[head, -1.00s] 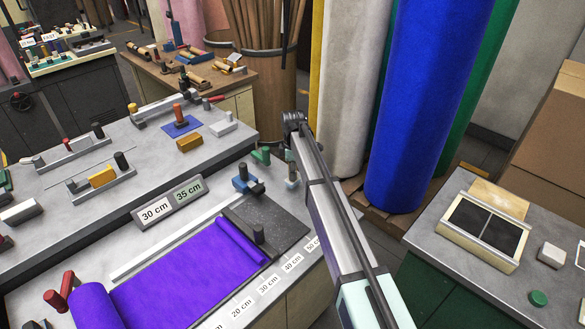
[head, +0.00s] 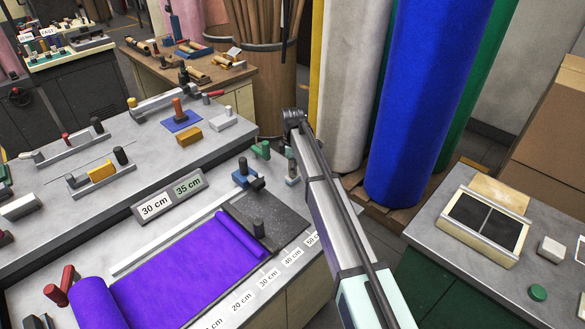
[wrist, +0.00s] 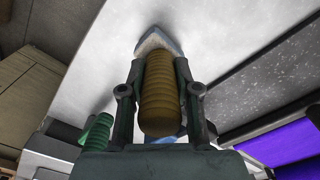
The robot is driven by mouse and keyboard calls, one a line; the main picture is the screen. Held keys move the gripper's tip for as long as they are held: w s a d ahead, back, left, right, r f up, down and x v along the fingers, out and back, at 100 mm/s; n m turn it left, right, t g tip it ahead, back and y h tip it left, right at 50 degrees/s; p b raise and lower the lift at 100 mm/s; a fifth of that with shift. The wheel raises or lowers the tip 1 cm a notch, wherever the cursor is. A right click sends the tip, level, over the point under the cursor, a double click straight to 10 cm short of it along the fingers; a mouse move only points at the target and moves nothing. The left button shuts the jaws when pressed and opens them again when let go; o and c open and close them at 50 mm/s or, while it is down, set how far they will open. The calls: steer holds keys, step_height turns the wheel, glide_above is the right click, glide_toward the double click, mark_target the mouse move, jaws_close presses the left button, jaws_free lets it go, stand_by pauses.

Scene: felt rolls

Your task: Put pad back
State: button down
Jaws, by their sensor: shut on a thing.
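My gripper (wrist: 158,66) is shut on the upright, ribbed brown handle (wrist: 158,95) of a small handled pad. The pad's pale blue-grey base (wrist: 157,40) shows past the fingertips in the wrist view; its underside is hidden. In the head view my gripper (head: 291,158) is at the right edge of the grey bench, just right of a green clamp-like piece (head: 261,150). The held pad (head: 292,181) shows small below the fingers, low over the bench edge. I cannot tell whether its base touches the bench.
Purple felt (head: 185,268) lies unrolled on the bench, with a dark speckled board (head: 282,226) beyond its end. A blue knobbed block (head: 246,175) stands left of my gripper. Tall felt rolls (head: 425,90) stand behind. A two-part dark tray (head: 520,237) sits on the right bench.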

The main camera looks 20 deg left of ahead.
steer(key=shift+f, duration=0.25)
steer(key=c, duration=0.7)
jaws_free()
steer(key=shift+c, duration=0.2)
steer(key=shift+r, duration=0.15)
step_height(320, 180, up, 12)
steer(key=shift+f, duration=0.15)
